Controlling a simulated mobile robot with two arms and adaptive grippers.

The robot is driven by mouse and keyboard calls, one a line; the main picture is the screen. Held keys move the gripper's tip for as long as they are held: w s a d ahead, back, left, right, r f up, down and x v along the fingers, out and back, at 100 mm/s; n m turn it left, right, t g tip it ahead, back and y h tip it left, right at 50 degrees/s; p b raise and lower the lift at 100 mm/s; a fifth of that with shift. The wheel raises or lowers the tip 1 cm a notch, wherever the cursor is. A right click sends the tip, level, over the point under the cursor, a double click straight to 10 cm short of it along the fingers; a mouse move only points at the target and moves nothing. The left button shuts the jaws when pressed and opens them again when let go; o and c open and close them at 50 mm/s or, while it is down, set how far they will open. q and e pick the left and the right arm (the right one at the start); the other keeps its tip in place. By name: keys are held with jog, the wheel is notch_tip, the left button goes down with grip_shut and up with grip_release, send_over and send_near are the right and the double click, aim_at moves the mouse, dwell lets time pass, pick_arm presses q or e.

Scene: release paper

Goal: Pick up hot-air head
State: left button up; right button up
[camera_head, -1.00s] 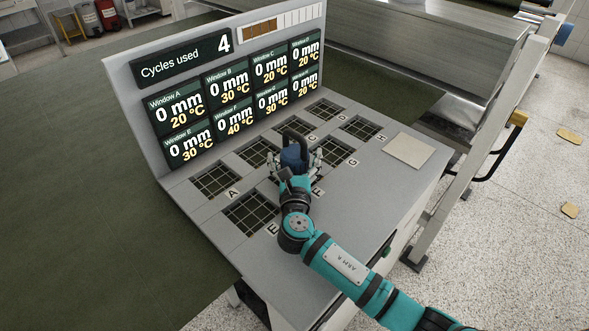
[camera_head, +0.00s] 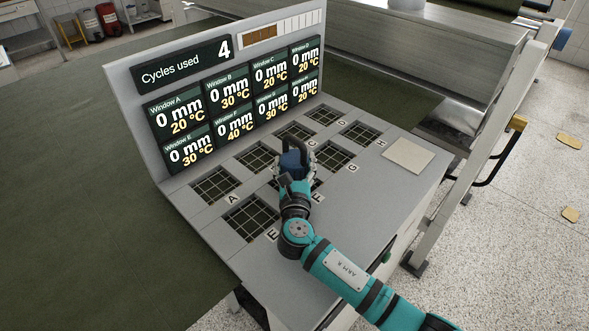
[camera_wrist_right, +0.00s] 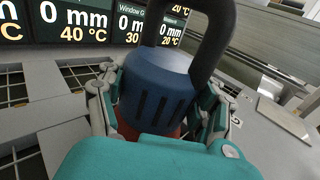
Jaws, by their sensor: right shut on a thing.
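The hot-air head (camera_head: 291,161) is a dark blue body with vertical slots, a black loop handle on top and a reddish part low down. It also shows large in the right wrist view (camera_wrist_right: 157,88). My right gripper (camera_head: 292,172) is shut on it, with a finger on each side of the blue body. The head is over the grid windows near labels F and G. Whether its underside touches the panel is hidden. My left gripper is not in view.
The grey panel (camera_head: 330,210) has several square grid windows with letter labels. A display board (camera_head: 190,80) reading "Cycles used 4" stands upright behind them. A pale square plate (camera_head: 408,155) lies at the panel's right. Dark green sheet (camera_head: 60,200) spreads at left.

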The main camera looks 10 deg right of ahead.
jog(key=shift+r, duration=0.25)
